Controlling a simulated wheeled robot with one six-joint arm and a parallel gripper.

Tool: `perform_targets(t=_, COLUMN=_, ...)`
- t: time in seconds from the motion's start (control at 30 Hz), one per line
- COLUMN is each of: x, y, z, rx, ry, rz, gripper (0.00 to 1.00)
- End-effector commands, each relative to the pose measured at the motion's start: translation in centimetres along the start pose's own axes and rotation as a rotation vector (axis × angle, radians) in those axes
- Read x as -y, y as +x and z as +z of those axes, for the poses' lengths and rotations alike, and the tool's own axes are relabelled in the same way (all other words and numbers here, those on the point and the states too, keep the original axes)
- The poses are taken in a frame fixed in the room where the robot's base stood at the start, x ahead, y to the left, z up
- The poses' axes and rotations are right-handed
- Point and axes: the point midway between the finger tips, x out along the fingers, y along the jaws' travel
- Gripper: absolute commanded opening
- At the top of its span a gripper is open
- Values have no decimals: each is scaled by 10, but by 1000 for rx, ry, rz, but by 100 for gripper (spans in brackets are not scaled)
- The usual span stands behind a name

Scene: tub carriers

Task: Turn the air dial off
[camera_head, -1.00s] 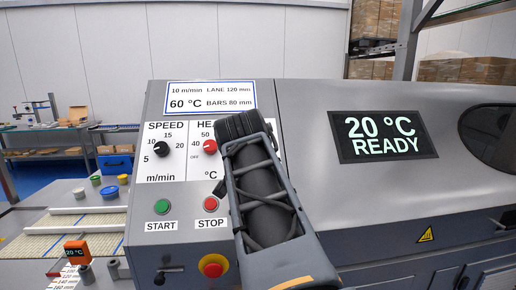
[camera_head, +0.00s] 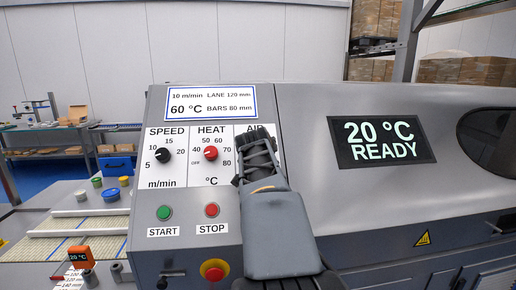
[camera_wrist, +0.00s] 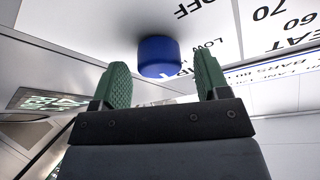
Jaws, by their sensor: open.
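The air dial, a blue knob (camera_wrist: 158,56), shows in the wrist view on the white panel, with OFF and LOW printed near it. My gripper (camera_wrist: 160,85) is open, with one green finger on each side below the knob. The knob sits beyond the gap between the fingertips, and I cannot tell whether they touch it. In the head view my gripper and wrist (camera_head: 262,160) cover the dial under the AIR label. The dial's pointer setting is hidden.
Left of the air dial are the red heat knob (camera_head: 210,153) and the black speed knob (camera_head: 163,155). Below are the green start button (camera_head: 164,213), the red stop button (camera_head: 212,210) and a red emergency button (camera_head: 214,270). A screen (camera_head: 381,139) reads 20 °C READY.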

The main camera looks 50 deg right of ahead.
Motion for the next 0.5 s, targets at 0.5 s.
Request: perform_targets(t=0.5, x=0, y=4, z=0, rx=0, ry=0, rz=0, gripper=57)
